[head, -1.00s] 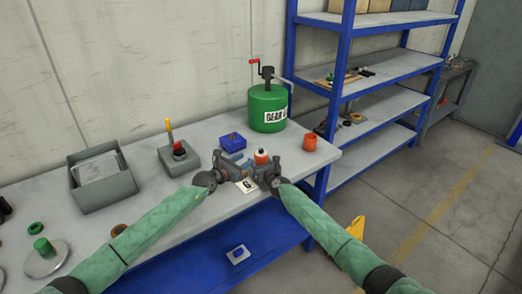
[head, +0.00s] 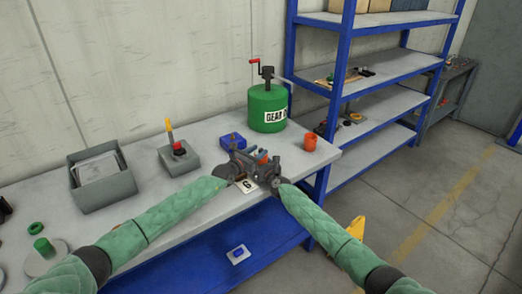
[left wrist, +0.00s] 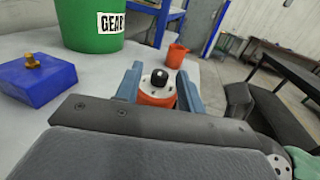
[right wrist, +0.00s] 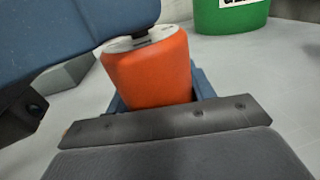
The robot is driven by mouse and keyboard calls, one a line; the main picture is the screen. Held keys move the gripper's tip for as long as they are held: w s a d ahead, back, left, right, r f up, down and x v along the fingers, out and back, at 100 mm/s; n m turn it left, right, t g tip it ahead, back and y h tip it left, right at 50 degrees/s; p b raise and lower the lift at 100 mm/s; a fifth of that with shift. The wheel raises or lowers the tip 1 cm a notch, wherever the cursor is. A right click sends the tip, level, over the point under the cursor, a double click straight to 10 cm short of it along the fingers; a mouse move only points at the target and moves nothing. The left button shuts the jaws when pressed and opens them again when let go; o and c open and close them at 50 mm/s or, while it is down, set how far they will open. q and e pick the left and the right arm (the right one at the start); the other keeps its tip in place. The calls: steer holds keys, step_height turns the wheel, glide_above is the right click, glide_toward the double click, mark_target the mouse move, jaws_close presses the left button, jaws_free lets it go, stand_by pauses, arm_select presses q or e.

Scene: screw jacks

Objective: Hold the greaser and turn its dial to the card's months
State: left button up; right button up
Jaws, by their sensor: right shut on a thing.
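The greaser (head: 263,156) is an orange cylinder, upright near the table's front edge. My right gripper (head: 268,172) is shut on its body, seen close in the right wrist view (right wrist: 152,72). In the left wrist view its white dial (left wrist: 155,84) with a black knob (left wrist: 160,78) faces up. My left gripper (left wrist: 159,88) is open, with its blue fingers on either side of the dial and a gap to the knob. The card (head: 247,186) lies on the table below the grippers and seems to read 6. The dial's marks are too small to read.
A blue block (head: 233,141) with a brass fitting, a green gear-oil can (head: 267,108) and an orange cup (head: 310,143) stand behind the grippers. A grey box (head: 103,172) and a grey stand (head: 178,160) are to the left. The table's front edge is close.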

arm_select(q)
steer(key=shift+x, duration=1.2)
jaws_close()
steer(key=shift+d+r, duration=0.2)
steer(key=shift+d, duration=0.25)
steer(key=shift+d+r, duration=0.25)
steer(key=shift+d, duration=0.25)
steer(key=shift+d+r+n+t+y, duration=0.15)
steer(key=shift+r+n+t+y, duration=0.15)
steer(key=shift+n+t+y, duration=0.15)
steer(key=shift+a+f+n+t+y, duration=0.35)
steer(key=shift+a+n+t+y, duration=0.25)
steer(key=shift+a+y, duration=0.3)
steer(key=shift+a+f+n+y, duration=0.3)
steer(key=shift+f+n+y, duration=0.15)
steer(key=shift+f+y, duration=0.2)
